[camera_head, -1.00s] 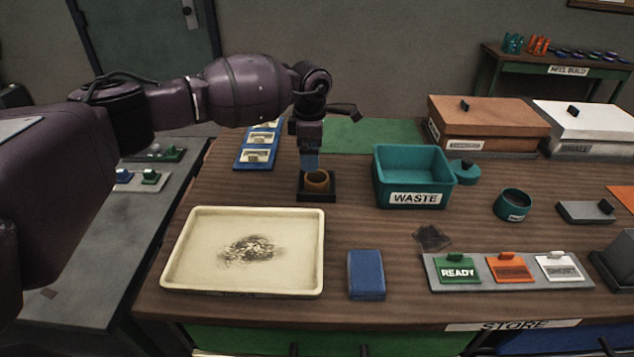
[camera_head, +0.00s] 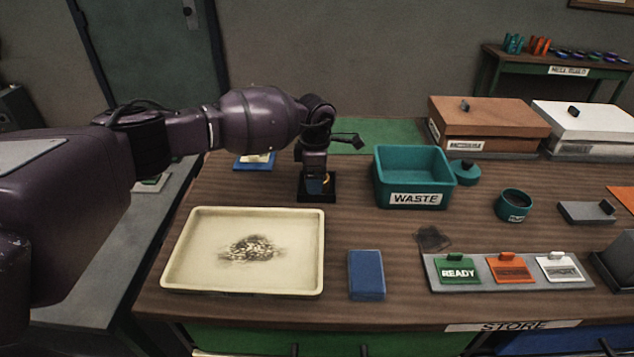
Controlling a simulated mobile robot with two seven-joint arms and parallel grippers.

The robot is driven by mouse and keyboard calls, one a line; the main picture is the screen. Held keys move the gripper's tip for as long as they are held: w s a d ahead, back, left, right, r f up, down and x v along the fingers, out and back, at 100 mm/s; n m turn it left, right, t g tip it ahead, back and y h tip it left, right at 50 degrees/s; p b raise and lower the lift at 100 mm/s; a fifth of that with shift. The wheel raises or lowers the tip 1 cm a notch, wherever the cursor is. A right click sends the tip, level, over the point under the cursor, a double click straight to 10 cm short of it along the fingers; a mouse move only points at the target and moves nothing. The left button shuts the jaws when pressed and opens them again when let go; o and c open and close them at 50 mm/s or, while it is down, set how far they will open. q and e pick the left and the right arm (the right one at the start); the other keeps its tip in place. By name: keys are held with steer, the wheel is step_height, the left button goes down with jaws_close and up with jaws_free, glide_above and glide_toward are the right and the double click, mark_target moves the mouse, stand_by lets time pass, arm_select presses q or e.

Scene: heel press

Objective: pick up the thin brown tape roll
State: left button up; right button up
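The thin brown tape roll (camera_head: 327,180) sits on a small black square base (camera_head: 317,198) behind the cream tray. Only a sliver of its brown rim shows, because my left gripper (camera_head: 315,186) is down in front of it. The gripper points downward with its fingertips at the roll's height. Whether the fingers touch or close on the roll is hidden. My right gripper is not in view.
A cream tray (camera_head: 172,265) with a dark pile stands in front. A teal WASTE bin (camera_head: 413,199) is to the right. A blue block (camera_head: 366,274), a grey card stand (camera_head: 437,280) and a teal cup (camera_head: 513,204) lie farther right and front.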

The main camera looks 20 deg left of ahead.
arm_select(q)
steer(key=c, duration=0.7)
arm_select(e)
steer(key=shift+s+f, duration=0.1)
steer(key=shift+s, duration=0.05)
arm_select(q)
steer(key=shift+r, duration=0.1)
steer(key=shift+r, duration=0.25)
step_height(320, 180, up, 22)
steer(key=shift+r+p, duration=0.2)
steer(key=shift+p, duration=0.6)
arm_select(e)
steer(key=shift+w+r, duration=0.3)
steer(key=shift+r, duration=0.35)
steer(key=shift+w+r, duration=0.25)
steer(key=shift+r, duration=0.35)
